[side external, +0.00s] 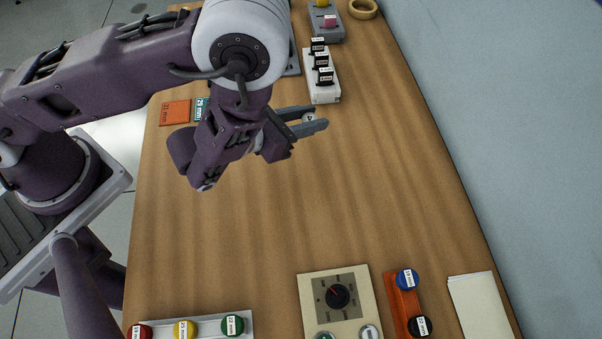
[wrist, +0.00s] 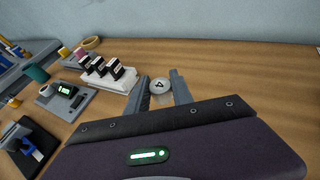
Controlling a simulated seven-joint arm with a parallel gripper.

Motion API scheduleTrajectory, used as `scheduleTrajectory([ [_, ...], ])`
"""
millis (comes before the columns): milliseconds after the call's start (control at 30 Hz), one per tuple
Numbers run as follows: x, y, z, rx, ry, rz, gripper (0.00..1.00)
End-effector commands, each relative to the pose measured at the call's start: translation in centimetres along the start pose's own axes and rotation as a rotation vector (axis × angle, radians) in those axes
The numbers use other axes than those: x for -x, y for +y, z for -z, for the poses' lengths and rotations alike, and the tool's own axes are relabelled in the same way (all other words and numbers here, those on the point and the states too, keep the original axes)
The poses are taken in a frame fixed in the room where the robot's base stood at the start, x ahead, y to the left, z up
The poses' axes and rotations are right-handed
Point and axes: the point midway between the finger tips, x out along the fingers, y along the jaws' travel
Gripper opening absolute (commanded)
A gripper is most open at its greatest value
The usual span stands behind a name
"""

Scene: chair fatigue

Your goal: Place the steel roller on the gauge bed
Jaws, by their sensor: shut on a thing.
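In the side view my arm hides most of that area.
A white block (side external: 322,90) with several black labelled pieces stands near the fingertips. A grey rack (side external: 328,30) and a tan ring (side external: 363,8) lie beyond. A dial box (side external: 338,297) and an orange rack (side external: 404,300) stand at the front. The table's middle is clear.

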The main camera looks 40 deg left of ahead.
Motion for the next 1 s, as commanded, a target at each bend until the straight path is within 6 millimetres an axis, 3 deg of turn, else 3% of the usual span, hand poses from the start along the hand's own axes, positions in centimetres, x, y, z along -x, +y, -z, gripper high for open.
scheduleTrajectory([
  [100,-1.1,0.0,2.8,-0.003,0.002,0.0,0.0],
  [400,-3.1,0.1,7.6,0.0,-0.001,-0.003,0.0],
  [800,-3.4,0.1,8.3,0.0,-0.001,-0.004,0.0],
  [833,-3.4,0.1,8.3,0.0,-0.001,-0.004,0.33],
  [900,-3.4,0.1,8.2,0.0,-0.001,-0.004,0.47],
  [1000,-3.4,0.1,8.2,0.0,-0.001,-0.004,0.49],
])
